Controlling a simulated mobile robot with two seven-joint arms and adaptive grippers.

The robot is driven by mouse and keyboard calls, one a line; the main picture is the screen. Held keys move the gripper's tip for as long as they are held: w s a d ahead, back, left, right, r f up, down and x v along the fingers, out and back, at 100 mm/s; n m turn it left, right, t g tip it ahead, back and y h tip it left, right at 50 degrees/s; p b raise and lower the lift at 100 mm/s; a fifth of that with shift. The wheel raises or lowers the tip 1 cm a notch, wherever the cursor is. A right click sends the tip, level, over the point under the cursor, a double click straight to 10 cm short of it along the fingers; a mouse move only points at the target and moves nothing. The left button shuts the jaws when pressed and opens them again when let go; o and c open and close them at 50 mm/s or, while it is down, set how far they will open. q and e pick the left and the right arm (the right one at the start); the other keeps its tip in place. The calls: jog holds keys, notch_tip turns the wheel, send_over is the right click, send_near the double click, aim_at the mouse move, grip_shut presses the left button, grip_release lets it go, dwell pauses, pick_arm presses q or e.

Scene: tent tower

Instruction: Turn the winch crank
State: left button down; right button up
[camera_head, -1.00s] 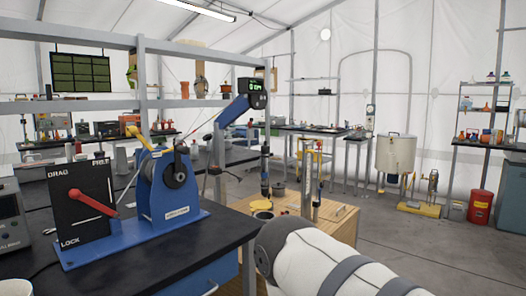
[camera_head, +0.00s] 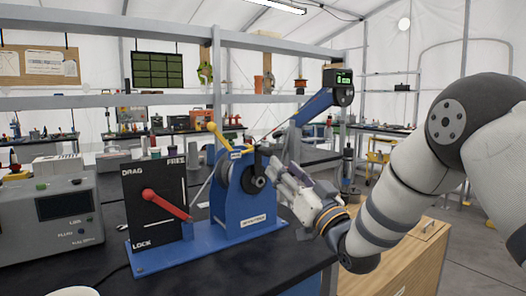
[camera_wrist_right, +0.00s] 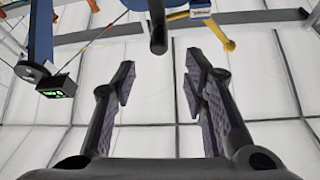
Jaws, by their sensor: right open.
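The blue winch (camera_head: 232,193) stands on a blue base plate on the black bench, with a yellow-knobbed lever (camera_head: 217,133) on top. Its black crank (camera_head: 257,183) is on the side facing my right arm, partly hidden by the gripper in the head view. My right gripper (camera_head: 284,172) is beside the crank, fingers apart. In the right wrist view its two fingers (camera_wrist_right: 160,78) are spread, with nothing between them. A dark rounded bar, seemingly the crank grip (camera_wrist_right: 158,38), lies just beyond the fingertips, between their lines. My left gripper is not in view.
A black panel (camera_head: 151,205) with a red lever and DRAG, FREE and LOCK marks stands left of the winch. A grey meter box (camera_head: 48,222) is farther left. A blue boom (camera_head: 308,107) with a green display rises behind the gripper. A wooden cabinet (camera_head: 395,262) is at right.

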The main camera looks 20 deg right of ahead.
aim_at(269, 156)
jog(key=x, duration=0.5)
jog(key=f+b+x, duration=0.1)
jog(key=x, duration=0.1)
jog(key=shift+w+a+r, duration=0.1)
jog(key=shift+w, duration=0.5)
jog(key=shift+w+a+r, duration=0.15)
jog(key=shift+w+r, duration=0.3)
grip_shut()
